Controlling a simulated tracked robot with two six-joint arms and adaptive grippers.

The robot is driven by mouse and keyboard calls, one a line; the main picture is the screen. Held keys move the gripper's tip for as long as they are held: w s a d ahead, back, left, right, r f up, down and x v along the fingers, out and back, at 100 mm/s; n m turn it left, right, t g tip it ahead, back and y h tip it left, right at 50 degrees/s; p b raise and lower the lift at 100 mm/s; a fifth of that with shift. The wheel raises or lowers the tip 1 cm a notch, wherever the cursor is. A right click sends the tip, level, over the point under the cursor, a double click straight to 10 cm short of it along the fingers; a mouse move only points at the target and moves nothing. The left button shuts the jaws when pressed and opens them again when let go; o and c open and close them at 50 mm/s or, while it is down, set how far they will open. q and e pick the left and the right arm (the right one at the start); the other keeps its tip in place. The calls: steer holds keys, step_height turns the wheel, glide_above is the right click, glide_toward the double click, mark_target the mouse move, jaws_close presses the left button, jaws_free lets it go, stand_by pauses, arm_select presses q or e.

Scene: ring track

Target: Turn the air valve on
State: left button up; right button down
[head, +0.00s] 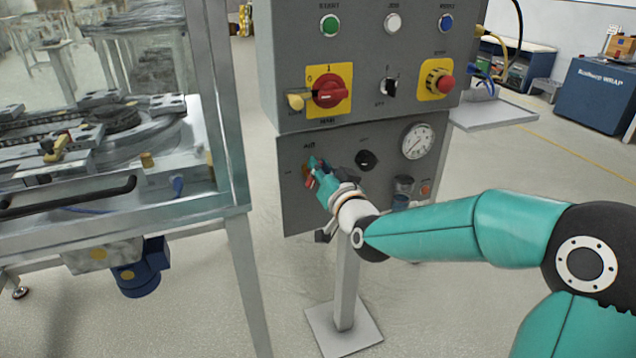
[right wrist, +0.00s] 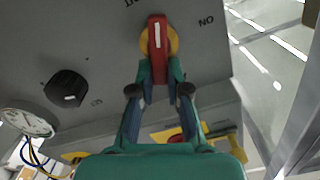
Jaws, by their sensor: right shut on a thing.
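The air valve has a red lever handle (right wrist: 158,50) on a round yellow base (right wrist: 173,42), on the grey lower panel. In the right wrist view the lever lies along the picture's vertical, with an upside-down "ON" label to its right and a partly cut-off label near the top edge. My right gripper (right wrist: 160,72) is shut on the lever's near end, one finger on each side. In the head view the right gripper (head: 316,170) is at the panel's left part and hides most of the valve. My left gripper is not in view.
The lower panel (head: 290,210) also bears a black knob (head: 366,160) and a pressure gauge (head: 417,141). Above are a red rotary switch (head: 330,91) and a red emergency button (head: 446,83). A glass-walled machine frame (head: 222,120) stands close on the left.

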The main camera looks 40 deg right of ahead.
steer(key=shift+s+d+f+m+b, duration=0.1)
steer(key=shift+d+f+m+b, duration=0.25)
steer(key=shift+m+b, duration=1.95)
steer(key=shift+s+d+f+m+b, duration=0.15)
steer(key=shift+f+m+b, duration=0.25)
steer(key=shift+m+b, duration=1.85)
steer(key=shift+w+d+f+m+b, duration=0.1)
steer(key=shift+d+f+m+b, duration=0.25)
steer(key=shift+m+b, duration=1.9)
steer(key=shift+a+f, duration=0.1)
steer(key=shift+f, duration=0.05)
steer(key=c, duration=1.1)
jaws_free()
steer(key=shift+c, duration=0.2)
steer(key=v, duration=1.2)
